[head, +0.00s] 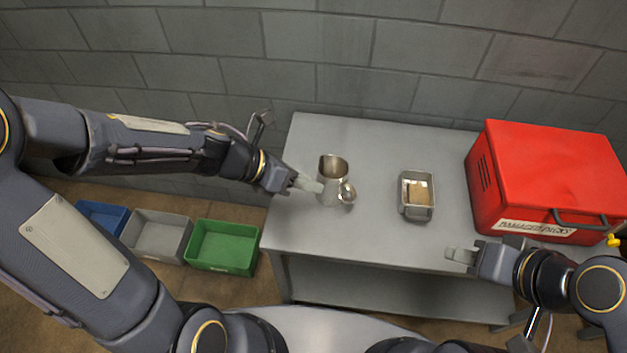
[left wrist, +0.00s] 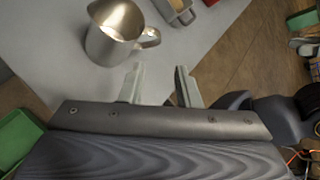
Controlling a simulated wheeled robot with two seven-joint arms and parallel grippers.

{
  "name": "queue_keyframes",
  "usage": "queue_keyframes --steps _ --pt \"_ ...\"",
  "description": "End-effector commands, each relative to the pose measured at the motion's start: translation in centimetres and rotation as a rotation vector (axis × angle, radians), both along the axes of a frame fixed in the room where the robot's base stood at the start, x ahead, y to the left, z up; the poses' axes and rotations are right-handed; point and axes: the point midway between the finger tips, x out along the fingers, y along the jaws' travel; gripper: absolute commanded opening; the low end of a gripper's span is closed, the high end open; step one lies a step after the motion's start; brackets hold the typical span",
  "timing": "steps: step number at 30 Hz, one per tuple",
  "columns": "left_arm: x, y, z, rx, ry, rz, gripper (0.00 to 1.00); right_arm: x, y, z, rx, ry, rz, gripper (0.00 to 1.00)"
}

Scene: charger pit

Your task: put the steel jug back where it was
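The steel jug (head: 332,164) stands upright on the grey table, left of its middle. Its handle (head: 347,191) shows at its near right side. In the left wrist view the jug (left wrist: 113,36) is beyond the fingertips and a little to the left, with its handle towards the right. My left gripper (head: 308,185) is close to the jug's near left side. In the left wrist view its two fingers (left wrist: 160,84) are apart with nothing between them. My right gripper (head: 461,255) is at the table's front edge, away from the jug; its finger gap is unclear.
A small metal tray (head: 415,212) with a brown block lies right of the jug. A red box (head: 545,175) labelled for damaged packs stands at the table's right end. Blue, grey and green bins (head: 223,246) stand on the floor at left. The table between tray and jug is clear.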

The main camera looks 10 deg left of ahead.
Motion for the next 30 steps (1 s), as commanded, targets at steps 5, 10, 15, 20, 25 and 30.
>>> queue_keyframes --steps 5,10,15,20,25,30 --pt "-0.1 0.3 0.2 0.0 0.001 -0.001 0.3 0.0 0.0 0.1 0.0 0.0 0.0 0.36" --pt "1.8 1.5 2.0 -0.046 0.025 0.213 0.3 0.0 0.0 0.1 0.0 0.0 0.0 0.36" --pt "5.5 8.3 7.0 -0.301 0.177 0.928 0.3 0.0 0.0 0.1 0.0 0.0 0.0 0.36" --pt "3.0 16.7 9.2 -0.752 0.497 1.671 0.3 0.0 0.0 0.1 0.0 0.0 0.0 0.36" --pt "-4.8 19.6 7.5 -1.281 1.038 2.261 0.3 0.0 0.0 0.1 0.0 0.0 0.0 0.36" --pt "-11.5 16.3 6.1 1.32 -1.382 -2.112 0.3 0.0 0.0 0.1 0.0 0.0 0.0 0.36"
